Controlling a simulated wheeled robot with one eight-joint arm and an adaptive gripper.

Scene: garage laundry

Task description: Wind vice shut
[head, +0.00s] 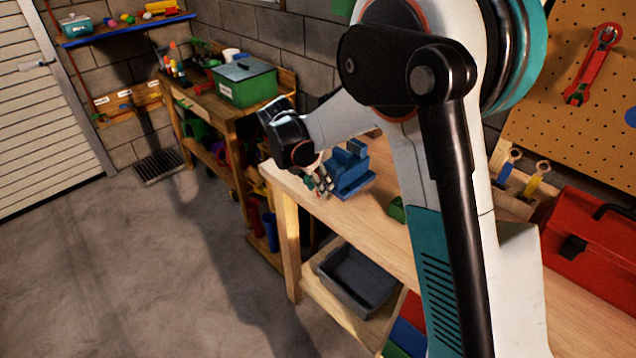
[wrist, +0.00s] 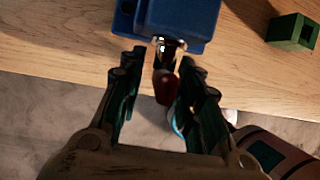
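The blue vice (head: 350,172) sits on the wooden workbench (head: 375,218), near its front edge. In the wrist view the vice body (wrist: 182,16) is at the top. A shiny metal screw (wrist: 168,50) comes out of it toward me and ends in a dark red-brown handle (wrist: 166,86). My gripper (head: 318,185) is at the handle side of the vice. In the wrist view my gripper (wrist: 162,62) is open, with one finger on each side of the handle. A gap shows on the left; the right finger is very close, and I cannot tell if it touches. The jaw gap is not clear.
A small green block (wrist: 292,32) lies on the bench right of the vice. A red toolbox (head: 598,245) stands farther right. A grey tray (head: 358,285) is on the shelf below. A green box (head: 245,88) stands on another bench behind. The floor at left is clear.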

